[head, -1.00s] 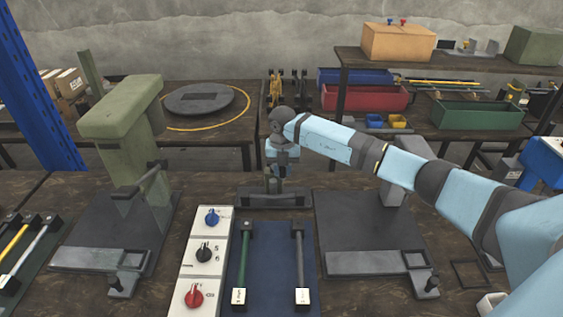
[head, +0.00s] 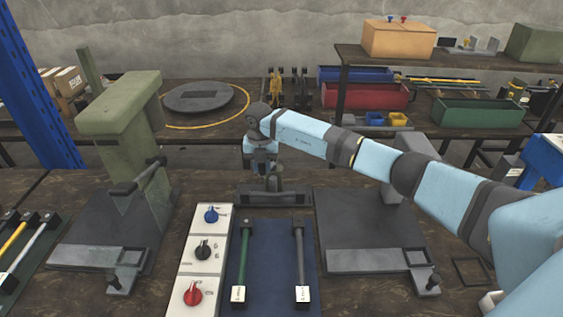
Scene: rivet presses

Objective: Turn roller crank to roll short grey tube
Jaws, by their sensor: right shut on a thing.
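The roller (head: 290,198) is a low dark grey fixture on the table behind the blue mat. My right gripper (head: 264,182) reaches down over it and is shut at the crank; the crank itself is mostly hidden by the gripper. A grey tube (head: 299,250) with a white label at its near end lies on the right side of the mat. A green tube (head: 243,255) lies on the left side. I cannot tell from this view whether a tube sits in the roller. My left gripper is not in view.
A green press (head: 118,105) with a handle stands left. A dark base plate (head: 365,230) lies right, partly behind my right arm. A white panel with blue, black and red knobs (head: 203,250) is beside the mat (head: 271,290). Tubes lie in a rack at far left.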

